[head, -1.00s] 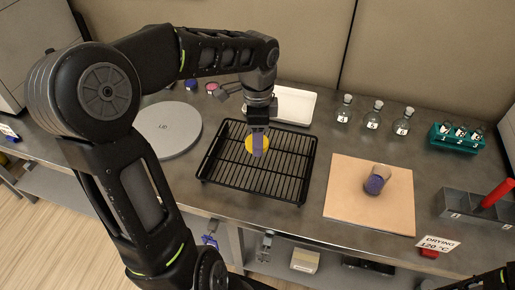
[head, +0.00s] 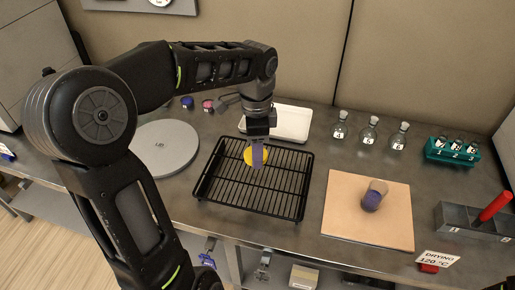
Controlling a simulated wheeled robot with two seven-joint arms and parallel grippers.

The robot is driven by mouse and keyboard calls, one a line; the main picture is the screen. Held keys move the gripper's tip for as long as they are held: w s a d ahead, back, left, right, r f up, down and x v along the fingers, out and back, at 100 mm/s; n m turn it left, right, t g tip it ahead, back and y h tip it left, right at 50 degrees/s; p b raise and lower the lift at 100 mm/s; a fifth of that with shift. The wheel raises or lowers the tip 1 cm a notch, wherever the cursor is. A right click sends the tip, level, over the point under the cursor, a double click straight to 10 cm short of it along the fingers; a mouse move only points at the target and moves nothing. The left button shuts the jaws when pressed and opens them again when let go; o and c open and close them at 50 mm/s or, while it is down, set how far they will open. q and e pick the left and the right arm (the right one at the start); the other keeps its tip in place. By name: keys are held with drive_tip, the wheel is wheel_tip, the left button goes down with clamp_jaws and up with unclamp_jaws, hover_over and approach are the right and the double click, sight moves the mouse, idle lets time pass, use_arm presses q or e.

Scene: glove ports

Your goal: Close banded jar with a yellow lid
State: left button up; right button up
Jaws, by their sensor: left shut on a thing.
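The yellow lid (head: 249,156) is held in my left gripper (head: 257,160), above the black wire rack. The gripper is shut on the lid and partly covers it. A glass jar (head: 374,195) with dark blue-purple contents stands on the tan board (head: 346,226) to the right, with its top leaning right in the picture. I cannot make out its band clearly. The gripper and lid are well to the left of the jar. My right gripper is not in view.
The black wire rack (head: 236,200) lies mid-bench beside a grey round plate (head: 160,150). A white tray (head: 290,121) and several glass flasks (head: 369,133) stand behind. A teal rack (head: 452,150), a grey holder with a red handle (head: 468,222) and a drying sign (head: 437,257) are right.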

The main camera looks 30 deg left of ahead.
use_arm(q)
drive_tip(key=w+d+f+n, duration=0.2)
drive_tip(key=w+d+n, duration=0.1)
drive_tip(key=d, duration=0.1)
drive_tip(key=w+d+f+n, duration=0.2)
drive_tip(key=w+d+n, duration=0.1)
drive_tip(key=d+n, duration=0.1)
drive_tip(key=w+d+f+n, duration=0.2)
drive_tip(key=w+d+n, duration=0.1)
drive_tip(key=w+d, duration=0.1)
drive_tip(key=shift+f, duration=0.35)
drive_tip(key=shift+s+a, duration=0.1)
